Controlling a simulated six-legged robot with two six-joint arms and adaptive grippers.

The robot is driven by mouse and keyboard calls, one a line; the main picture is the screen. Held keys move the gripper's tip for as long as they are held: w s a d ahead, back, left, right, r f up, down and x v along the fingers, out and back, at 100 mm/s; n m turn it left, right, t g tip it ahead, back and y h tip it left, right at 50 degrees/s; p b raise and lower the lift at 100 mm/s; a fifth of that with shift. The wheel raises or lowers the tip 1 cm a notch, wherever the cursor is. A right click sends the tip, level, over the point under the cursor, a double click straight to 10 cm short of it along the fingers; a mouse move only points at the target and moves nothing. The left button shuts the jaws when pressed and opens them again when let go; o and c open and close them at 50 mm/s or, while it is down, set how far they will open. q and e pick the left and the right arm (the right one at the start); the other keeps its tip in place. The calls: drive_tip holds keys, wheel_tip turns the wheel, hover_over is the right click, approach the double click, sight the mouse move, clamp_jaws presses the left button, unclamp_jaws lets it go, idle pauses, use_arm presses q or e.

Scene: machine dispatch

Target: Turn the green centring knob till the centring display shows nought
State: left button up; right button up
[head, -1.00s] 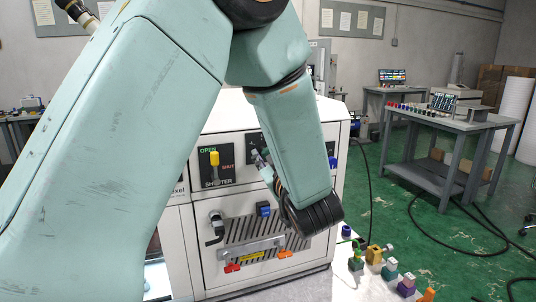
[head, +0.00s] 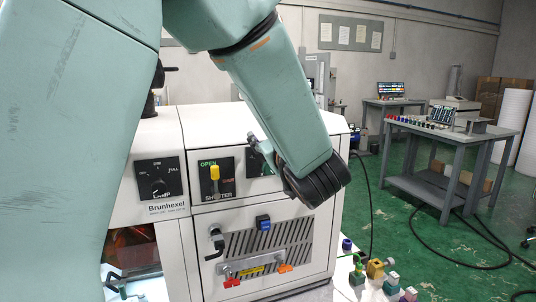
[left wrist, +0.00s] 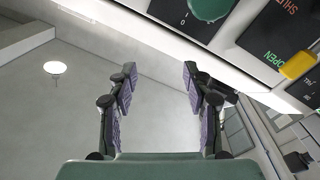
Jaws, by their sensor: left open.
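A green round knob (left wrist: 207,6), cut off by the top edge of the left wrist view, sits on a dark panel with white marks. I cannot read a label naming it. My left gripper (left wrist: 160,76) is open and empty, its fingers apart from the knob. In the head view my left arm crosses the white cabinet (head: 203,240) and covers part of the panel right of the shutter, so the knob is hidden there. I see no centring display that I can read.
Beside the knob is the shutter panel with a yellow lever (head: 214,173), also in the left wrist view (left wrist: 297,65). A lamp panel (head: 158,180) is left of it. Below are a blue-topped part (head: 263,222) and a vent. Coloured blocks (head: 375,268) stand at the cabinet's lower right.

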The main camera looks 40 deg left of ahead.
use_arm(q)
drive_tip(key=shift+r, duration=0.95)
drive_tip(key=shift+w+r, duration=0.1)
drive_tip(key=shift+r, duration=0.1)
